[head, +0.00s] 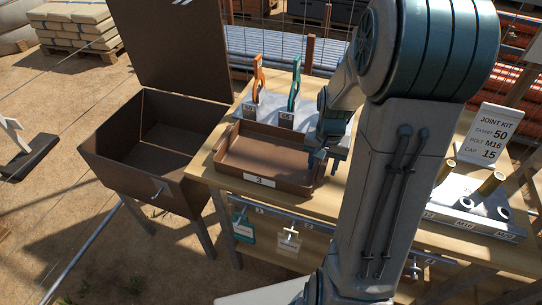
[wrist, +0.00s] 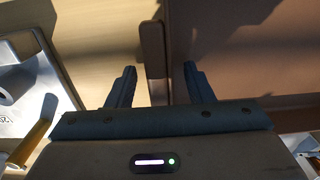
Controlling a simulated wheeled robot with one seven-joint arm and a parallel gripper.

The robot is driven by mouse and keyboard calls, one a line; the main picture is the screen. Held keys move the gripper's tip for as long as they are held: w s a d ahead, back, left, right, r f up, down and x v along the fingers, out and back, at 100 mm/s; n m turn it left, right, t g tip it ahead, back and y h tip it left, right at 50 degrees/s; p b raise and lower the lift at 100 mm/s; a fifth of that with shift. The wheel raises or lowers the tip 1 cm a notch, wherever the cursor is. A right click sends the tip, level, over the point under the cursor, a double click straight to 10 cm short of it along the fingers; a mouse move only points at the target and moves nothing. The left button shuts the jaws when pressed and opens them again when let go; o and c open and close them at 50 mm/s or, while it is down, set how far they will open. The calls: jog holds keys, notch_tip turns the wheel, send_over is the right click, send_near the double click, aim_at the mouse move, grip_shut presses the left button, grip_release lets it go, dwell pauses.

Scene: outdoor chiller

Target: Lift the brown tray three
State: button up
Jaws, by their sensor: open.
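The brown tray (head: 262,160) with a label reading 3 lies on the wooden table in the head view. It is shallow and looks empty. My gripper (head: 318,160) is at its right end. In the wrist view, the tray's wall (wrist: 153,50) runs between the two open fingers of my gripper (wrist: 148,84), and the tray's floor (wrist: 235,60) lies to the right of the wall. The fingers stand apart from the wall, with a gap on each side. My arm hides part of the tray's right end in the head view.
An open brown metal box (head: 160,140) stands left of the table (head: 215,150). Behind the tray, a grey rack (head: 277,115) holds orange-handled pliers (head: 258,78) and green-handled pliers (head: 294,88). At right are a socket holder (head: 470,205) and a joint kit sign (head: 491,137).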

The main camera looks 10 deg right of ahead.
grip_shut()
jog(key=shift+r, duration=0.15)
